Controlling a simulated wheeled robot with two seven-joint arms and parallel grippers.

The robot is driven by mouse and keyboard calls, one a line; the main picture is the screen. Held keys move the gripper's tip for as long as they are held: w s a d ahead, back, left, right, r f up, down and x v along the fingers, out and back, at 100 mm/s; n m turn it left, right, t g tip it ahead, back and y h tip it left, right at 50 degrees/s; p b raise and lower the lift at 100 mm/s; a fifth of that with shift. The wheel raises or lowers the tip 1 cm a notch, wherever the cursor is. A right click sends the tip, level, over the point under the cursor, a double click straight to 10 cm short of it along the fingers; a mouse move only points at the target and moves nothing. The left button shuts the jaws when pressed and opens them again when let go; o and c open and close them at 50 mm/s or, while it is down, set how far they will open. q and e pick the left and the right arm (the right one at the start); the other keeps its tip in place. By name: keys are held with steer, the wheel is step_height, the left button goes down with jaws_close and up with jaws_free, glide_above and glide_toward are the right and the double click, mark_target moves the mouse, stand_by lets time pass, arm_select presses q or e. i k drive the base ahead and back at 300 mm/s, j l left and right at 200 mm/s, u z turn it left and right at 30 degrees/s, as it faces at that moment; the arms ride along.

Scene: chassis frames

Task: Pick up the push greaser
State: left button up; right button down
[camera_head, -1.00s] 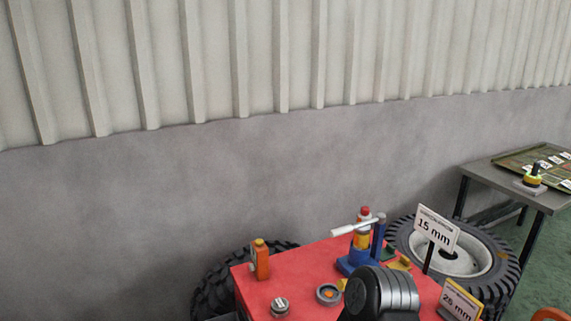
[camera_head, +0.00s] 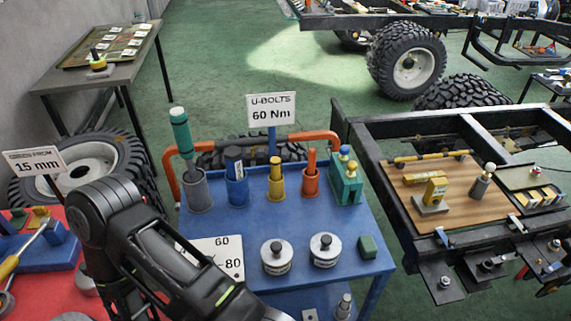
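I cannot tell for sure which item is the push greaser. On a wooden board (camera_head: 462,222) on the black frame at the right lie a yellow tool on a grey block (camera_head: 431,196) and a grey cylinder with a pale knob (camera_head: 482,181). On the blue cart (camera_head: 335,222) stand a green-handled tool in a grey cup (camera_head: 182,135), blue, yellow and orange holders, and a green block with knobbed pieces (camera_head: 346,182). One black arm of mine crosses the lower left. Neither gripper shows in the view.
The blue cart has an orange handle rail (camera_head: 316,135) and a "U-BOLTS 60 Nm" sign (camera_head: 271,110). Two round silver weights (camera_head: 325,250) sit near its front. A red table (camera_head: 36,291) is at the left, a grey table (camera_head: 70,78) behind. Green floor (camera_head: 225,65) is open at the back.

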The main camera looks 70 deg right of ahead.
mark_target(233, 155)
steer(key=z, duration=3.5)
